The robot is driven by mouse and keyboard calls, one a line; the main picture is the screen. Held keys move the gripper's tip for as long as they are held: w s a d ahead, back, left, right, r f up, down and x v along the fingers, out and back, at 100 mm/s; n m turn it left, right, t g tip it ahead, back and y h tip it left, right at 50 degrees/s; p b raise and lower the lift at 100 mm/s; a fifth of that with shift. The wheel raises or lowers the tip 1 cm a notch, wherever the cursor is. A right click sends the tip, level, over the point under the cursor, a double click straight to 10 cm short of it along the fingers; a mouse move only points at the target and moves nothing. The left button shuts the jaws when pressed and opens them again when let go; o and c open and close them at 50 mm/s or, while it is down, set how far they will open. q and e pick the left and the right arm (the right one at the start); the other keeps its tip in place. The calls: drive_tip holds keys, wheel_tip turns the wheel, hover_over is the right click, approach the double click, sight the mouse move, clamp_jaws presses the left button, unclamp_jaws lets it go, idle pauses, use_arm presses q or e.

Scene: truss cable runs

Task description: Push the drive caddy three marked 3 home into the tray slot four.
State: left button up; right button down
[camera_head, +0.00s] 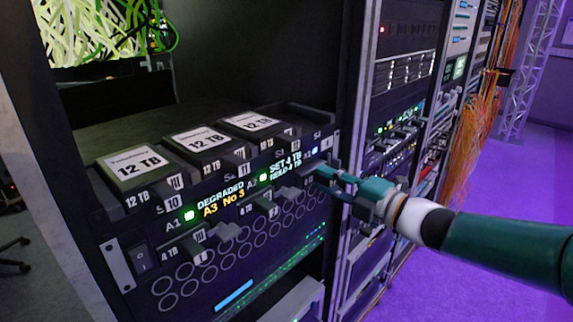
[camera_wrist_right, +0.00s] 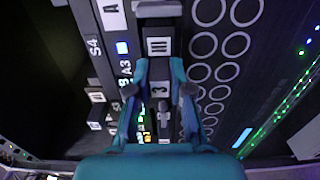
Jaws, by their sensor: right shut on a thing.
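Drive caddy three is a dark block with a white 3 tag (camera_wrist_right: 160,90), seen in the right wrist view beside the A3 label. My right gripper (camera_head: 328,178) is shut on its front end, and in the right wrist view its teal fingers (camera_wrist_right: 160,105) lie on both sides of the tag. How deep the caddy sits in its bay I cannot tell. Tray slot four is at the right end of the upper tray (camera_head: 305,112), near the S4 label (camera_wrist_right: 94,47); no drive shows in it. My left gripper is not in view.
Three 12 TB drives (camera_head: 137,164) fill the upper tray left of slot four. Lower caddies with handles (camera_head: 200,252) stick out to the left of my gripper. Rack posts and other racks (camera_head: 400,100) stand close on the right.

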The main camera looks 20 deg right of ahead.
drive_tip(key=shift+s, duration=0.1)
drive_tip(key=b+v, duration=0.1)
drive_tip(key=v, duration=0.9)
idle(0.3)
drive_tip(key=b+v, duration=0.1)
drive_tip(key=v, duration=0.3)
drive_tip(key=shift+r, duration=0.1)
idle(0.4)
wheel_tip(320, 180, up, 10)
drive_tip(key=s+d+p, duration=0.2)
drive_tip(key=d+p, duration=0.1)
drive_tip(key=p, duration=0.2)
drive_tip(key=shift+p+x, duration=0.65)
drive_tip(key=shift+x, duration=2.15)
